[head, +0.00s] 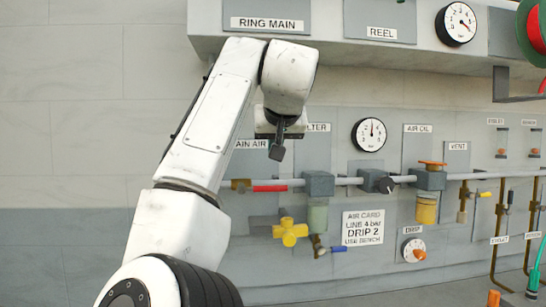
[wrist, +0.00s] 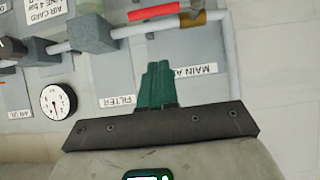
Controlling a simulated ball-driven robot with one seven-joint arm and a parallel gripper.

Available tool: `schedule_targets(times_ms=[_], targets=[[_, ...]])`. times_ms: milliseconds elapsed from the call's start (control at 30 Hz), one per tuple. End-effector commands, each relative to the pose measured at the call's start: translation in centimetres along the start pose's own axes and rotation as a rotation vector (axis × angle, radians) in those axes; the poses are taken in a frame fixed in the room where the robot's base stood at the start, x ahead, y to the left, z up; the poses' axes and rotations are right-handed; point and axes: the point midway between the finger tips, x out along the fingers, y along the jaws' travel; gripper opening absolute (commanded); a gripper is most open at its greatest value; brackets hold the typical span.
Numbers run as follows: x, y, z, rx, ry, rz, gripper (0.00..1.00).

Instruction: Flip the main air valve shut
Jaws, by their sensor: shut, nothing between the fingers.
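The main air valve has a brass body (head: 241,185) and a red lever (head: 270,188), which lies in line with the grey horizontal pipe. The MAIN AIR label is partly hidden by my arm in the head view. My gripper (head: 277,153) is in front of the panel, above the red lever and apart from it. In the wrist view its green fingers (wrist: 157,68) are together and empty, over the area between the FILTER and MAIN AIR labels.
The filter block (head: 318,184) stands right of the lever on the pipe. A yellow cross handle (head: 289,232) and a blue-handled drain (head: 338,249) are below. A gauge (head: 369,134) is at right. An overhanging cabinet (head: 345,45) runs above; plain wall is at left.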

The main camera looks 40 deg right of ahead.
Motion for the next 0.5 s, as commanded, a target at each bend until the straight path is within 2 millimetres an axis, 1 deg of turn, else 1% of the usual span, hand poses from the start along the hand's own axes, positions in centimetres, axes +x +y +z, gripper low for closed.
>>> schedule_targets(times_ms=[400,467,500], targets=[[7.9,0.0,-0.1,-0.001,-0.003,0.0,0.0],[8.9,0.0,-0.1,0.0,-0.003,-0.001,0.0],[9.3,-0.1,0.6,0.001,-0.002,-0.001,0.0]])
